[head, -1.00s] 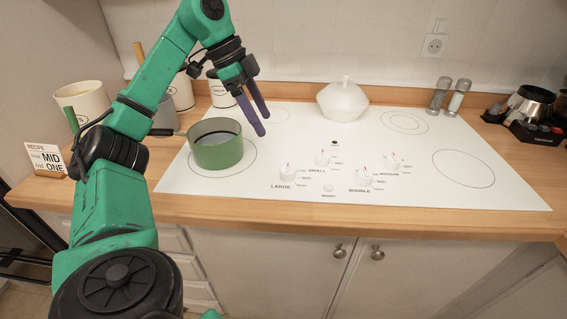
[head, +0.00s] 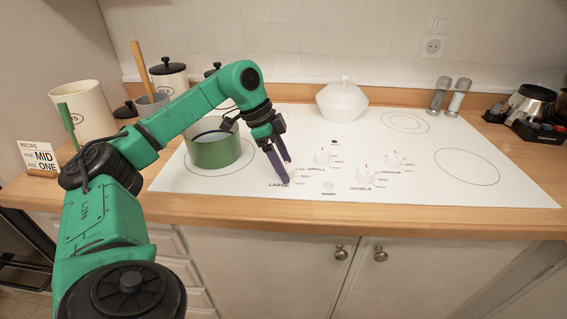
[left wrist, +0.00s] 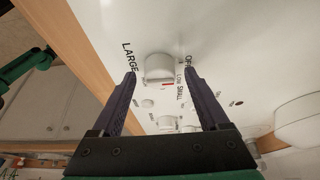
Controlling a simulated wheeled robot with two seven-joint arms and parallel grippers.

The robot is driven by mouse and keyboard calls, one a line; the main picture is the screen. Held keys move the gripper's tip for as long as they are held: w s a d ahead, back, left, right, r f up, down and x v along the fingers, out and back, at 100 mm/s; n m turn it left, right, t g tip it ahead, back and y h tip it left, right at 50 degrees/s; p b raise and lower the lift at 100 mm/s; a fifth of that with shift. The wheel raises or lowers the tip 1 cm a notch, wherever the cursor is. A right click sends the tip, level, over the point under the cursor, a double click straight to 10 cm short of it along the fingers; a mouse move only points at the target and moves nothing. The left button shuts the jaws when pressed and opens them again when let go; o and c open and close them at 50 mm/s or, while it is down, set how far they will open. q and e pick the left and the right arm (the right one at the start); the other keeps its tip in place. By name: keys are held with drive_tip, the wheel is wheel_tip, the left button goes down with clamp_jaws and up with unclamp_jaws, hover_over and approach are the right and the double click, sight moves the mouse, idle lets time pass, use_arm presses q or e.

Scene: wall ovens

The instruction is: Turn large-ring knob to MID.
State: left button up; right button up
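The white large-ring knob (left wrist: 159,66) sits by the LARGE label in the left wrist view, with a red mark at its lower edge. In the head view it is mostly hidden behind my fingers. My left gripper (head: 284,180) points down at it, fingers apart. In the left wrist view the open fingers (left wrist: 160,76) lie on either side of the knob, with visible gaps; I cannot tell whether they touch it. Its exact setting is not clear. A recipe card (head: 38,158) reading MID and ONE stands at the left. My right gripper is not in view.
A green pot (head: 214,150) stands on the left ring, close to my left forearm. A white lidded bowl (head: 342,101) is at the back. The cooktop's right side is clear.

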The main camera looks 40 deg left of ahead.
use_arm(q)
clamp_jaws()
drive_tip(key=shift+r+m+p, duration=0.25)
drive_tip(key=shift+m+p, duration=0.15)
drive_tip(key=shift+p, duration=0.6)
drive_tip(key=m+g+p, duration=0.1)
drive_tip(key=m+p, duration=0.1)
drive_tip(key=p, duration=0.2)
drive_tip(key=m+g+p, duration=0.1)
drive_tip(key=m+p, duration=0.2)
drive_tip(key=p, duration=0.1)
drive_tip(key=m+g+h+p, duration=0.1)
drive_tip(key=m+p, duration=0.2)
drive_tip(key=p, duration=0.1)
drive_tip(key=shift+w, duration=0.3)
drive_tip(key=shift+m+g+p, duration=0.5)
drive_tip(key=shift+m+p, duration=0.1)
drive_tip(key=shift+m, duration=0.5)
drive_tip(key=shift+w+f+m+g+y, duration=0.1)
drive_tip(key=shift+m+g+y, duration=0.2)
drive_tip(key=shift+m, duration=0.6)
drive_tip(key=m, duration=0.2)
drive_tip(key=m+g+y+p, duration=0.1)
drive_tip(key=m, duration=0.1)
drive_tip(key=shift+d+f+m+g, duration=0.1)
drive_tip(key=shift+f+m+g, duration=0.05)
drive_tip(key=shift+m+g, duration=0.2)
drive_tip(key=shift+m, duration=0.25)
drive_tip(key=shift+o, duration=0.3)
unclamp_jaws()
